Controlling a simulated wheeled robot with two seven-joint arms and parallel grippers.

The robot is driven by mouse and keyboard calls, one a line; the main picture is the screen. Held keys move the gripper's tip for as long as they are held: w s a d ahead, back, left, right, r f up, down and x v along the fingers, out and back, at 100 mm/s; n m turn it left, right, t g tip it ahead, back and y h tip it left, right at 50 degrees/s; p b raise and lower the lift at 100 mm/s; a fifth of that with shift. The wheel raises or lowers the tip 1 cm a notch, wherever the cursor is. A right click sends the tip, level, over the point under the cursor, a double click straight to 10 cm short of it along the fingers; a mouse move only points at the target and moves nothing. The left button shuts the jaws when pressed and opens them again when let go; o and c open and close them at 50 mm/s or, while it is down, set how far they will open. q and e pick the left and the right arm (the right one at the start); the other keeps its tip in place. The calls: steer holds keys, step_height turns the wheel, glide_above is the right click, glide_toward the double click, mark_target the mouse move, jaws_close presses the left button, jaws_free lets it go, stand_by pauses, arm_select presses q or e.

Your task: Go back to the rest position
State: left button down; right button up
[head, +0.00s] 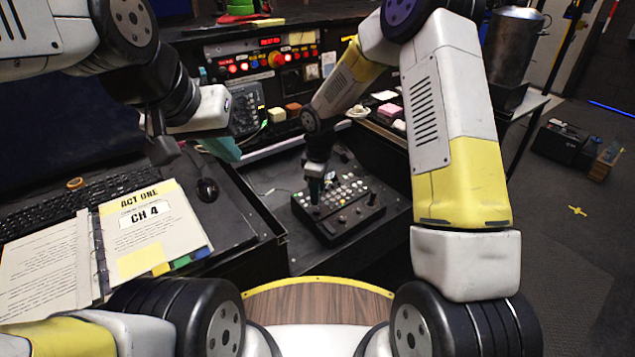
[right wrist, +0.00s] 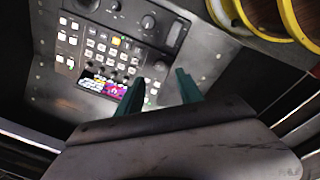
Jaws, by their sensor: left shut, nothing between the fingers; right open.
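My right gripper (head: 315,188) hangs over the left part of a black control box (head: 338,226) with rows of white buttons in the head view. In the right wrist view its two teal fingers stand apart with nothing between them (right wrist: 160,88). The box's buttons and a small coloured screen (right wrist: 103,88) show beyond the fingers. I cannot tell whether a fingertip touches the box. My left gripper (head: 226,150) is shut and empty, with its teal fingers right of the mouse and in front of the rear console.
An open binder (head: 150,228) marked "CH 4", a keyboard (head: 70,203) and a mouse (head: 207,190) lie on the left desk. A rear console (head: 262,62) has lit buttons. A metal urn (head: 513,45) stands at right. Open floor lies at far right.

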steer(key=shift+r, duration=0.35)
steer(key=shift+r, duration=0.1)
steer(key=s+d+r+m+t, duration=0.1)
steer(key=s+d+r+m, duration=0.35)
steer(key=r, duration=0.65)
steer(key=s+d+r+m+t, duration=0.1)
steer(key=s+d+r+m, duration=0.2)
steer(key=s+d+r, duration=0.5)
steer(key=s+d+r+m+t+y, duration=0.1)
steer(key=s+r+m+t+y, duration=0.1)
steer(key=s+r+m, duration=0.4)
steer(key=s+r+t, duration=0.1)
steer(key=s+r, duration=0.3)
steer(key=s, duration=0.3)
steer(key=shift+s+d+m, duration=0.3)
steer(key=shift+d+m, duration=0.05)
steer(key=shift+d, duration=0.05)
arm_select(q)
steer(key=c, duration=2.2)
jaws_free()
